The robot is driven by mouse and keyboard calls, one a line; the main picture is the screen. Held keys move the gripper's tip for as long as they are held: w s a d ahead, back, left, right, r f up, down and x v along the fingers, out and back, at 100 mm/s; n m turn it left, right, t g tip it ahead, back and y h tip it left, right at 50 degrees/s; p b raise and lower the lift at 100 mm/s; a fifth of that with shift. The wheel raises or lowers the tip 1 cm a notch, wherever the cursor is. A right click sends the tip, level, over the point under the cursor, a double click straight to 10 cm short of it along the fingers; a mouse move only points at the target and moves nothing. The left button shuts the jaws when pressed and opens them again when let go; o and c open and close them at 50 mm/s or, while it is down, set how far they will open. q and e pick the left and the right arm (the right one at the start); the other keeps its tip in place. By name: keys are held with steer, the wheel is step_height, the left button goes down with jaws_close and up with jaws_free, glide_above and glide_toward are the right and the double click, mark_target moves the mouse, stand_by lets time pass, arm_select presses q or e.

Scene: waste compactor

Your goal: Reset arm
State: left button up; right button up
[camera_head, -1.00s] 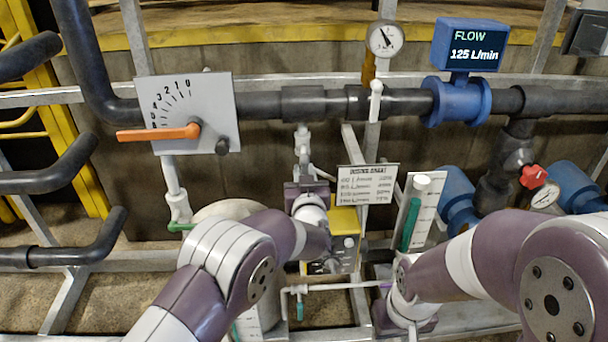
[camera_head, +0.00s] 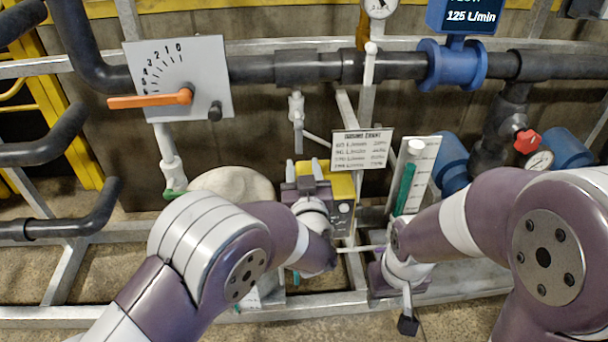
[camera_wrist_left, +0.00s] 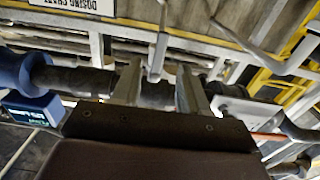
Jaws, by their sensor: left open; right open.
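In the head view my left gripper (camera_head: 303,170) points up, with its two fingertips apart and nothing between them. It is below the small grey fitting (camera_head: 297,108) that hangs from the black pipe, with a gap between them. The left wrist view shows its two fingers (camera_wrist_left: 158,88) spread and empty, with the pipe behind them. My right gripper (camera_head: 407,318) points down at the lower right of the head view. One fingertip shows and the rest is hidden behind my wrist. I see nothing held in it.
A gauge plate (camera_head: 200,62) with an orange lever (camera_head: 150,99) is at the upper left. A yellow box (camera_head: 343,190) stands just behind my left gripper. A dosing chart (camera_head: 362,149), a green-tube scale (camera_head: 424,160) and a red knob (camera_head: 527,141) are to the right.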

arm_select(q)
steer(key=shift+s, duration=1)
